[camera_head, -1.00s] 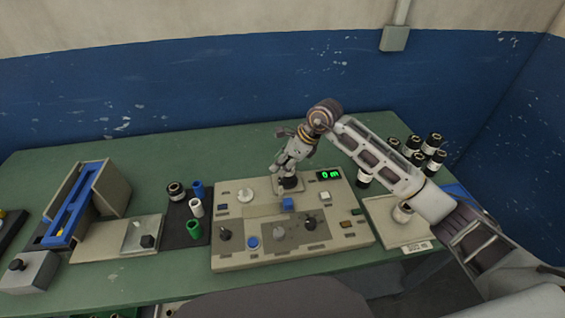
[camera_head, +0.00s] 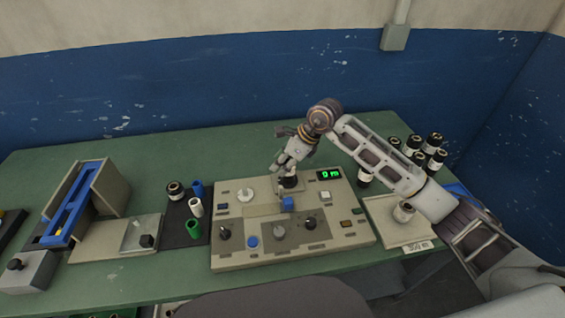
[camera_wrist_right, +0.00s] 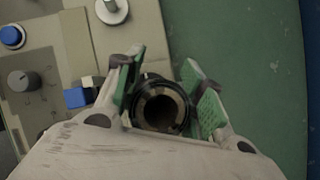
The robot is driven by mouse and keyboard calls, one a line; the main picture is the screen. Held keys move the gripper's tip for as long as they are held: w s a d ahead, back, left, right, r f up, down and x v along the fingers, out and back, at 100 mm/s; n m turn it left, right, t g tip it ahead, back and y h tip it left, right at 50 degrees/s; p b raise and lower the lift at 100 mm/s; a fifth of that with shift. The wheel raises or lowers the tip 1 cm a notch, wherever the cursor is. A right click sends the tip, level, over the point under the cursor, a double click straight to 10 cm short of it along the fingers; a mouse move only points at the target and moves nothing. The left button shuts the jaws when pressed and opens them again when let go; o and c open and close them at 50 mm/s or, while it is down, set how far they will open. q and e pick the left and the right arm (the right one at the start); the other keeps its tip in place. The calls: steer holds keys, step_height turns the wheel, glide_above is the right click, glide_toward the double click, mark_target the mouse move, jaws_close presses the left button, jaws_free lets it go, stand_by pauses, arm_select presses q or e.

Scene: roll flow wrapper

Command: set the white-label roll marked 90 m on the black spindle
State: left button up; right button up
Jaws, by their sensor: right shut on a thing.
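My right gripper (camera_head: 284,168) points down over the back edge of the beige machine panel. It is shut on a dark roll (camera_head: 289,182). In the right wrist view, the roll (camera_wrist_right: 161,105) is end-on between the green finger pads, its hollow core facing the camera. Its label cannot be read, so I cannot tell whether it is the 90 m one. I cannot pick out the black spindle; it may be hidden under the roll and gripper. I cannot tell whether the roll touches the panel. My left gripper is not in view.
The panel (camera_head: 340,240) has knobs, a blue button (camera_head: 252,241) and a green display (camera_head: 329,174) reading 0 m. Coloured cores (camera_head: 196,207) stand left.

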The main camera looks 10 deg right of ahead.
steer(key=o, duration=1.2)
steer(key=o, duration=0.4)
steer(key=shift+o, duration=0.2)
steer(key=shift+r, duration=0.1)
steer(key=shift+r+p, duration=1.95)
steer(key=shift+r, duration=2)
